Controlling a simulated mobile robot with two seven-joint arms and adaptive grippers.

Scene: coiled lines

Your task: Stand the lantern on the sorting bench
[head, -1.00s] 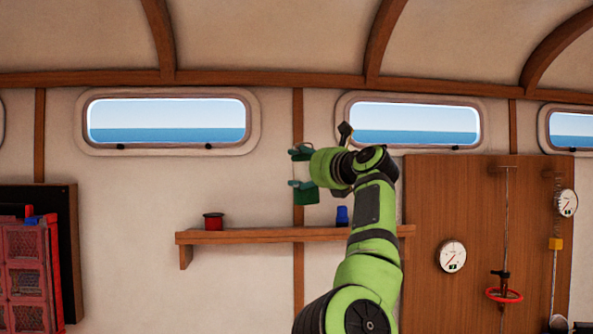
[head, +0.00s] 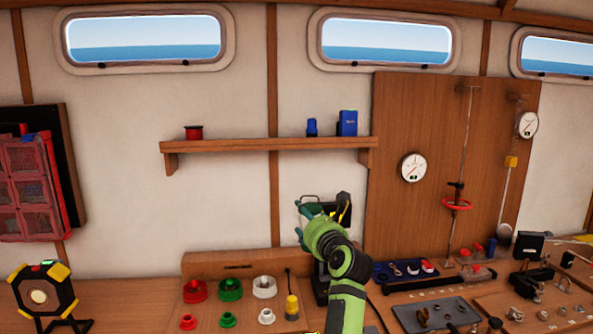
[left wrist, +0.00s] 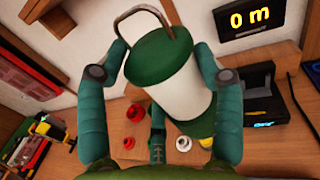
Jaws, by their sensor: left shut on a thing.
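The lantern, with a dark green top, a wire handle and a white body, fills the upper middle of the left wrist view (left wrist: 163,72). My left gripper (left wrist: 157,62) is shut on it, with one teal finger on either side. In the head view the lantern (head: 310,209) is small and mostly hidden by my left gripper (head: 305,225), which is below the wall shelf and above the wooden bench (head: 135,300). The lantern looks tilted in the wrist view. My right gripper is not in view.
A black unit with a "0 m" display (left wrist: 252,20) is behind the lantern. A black-and-yellow lamp (head: 40,297) stands left. The wall shelf (head: 265,146) is above.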

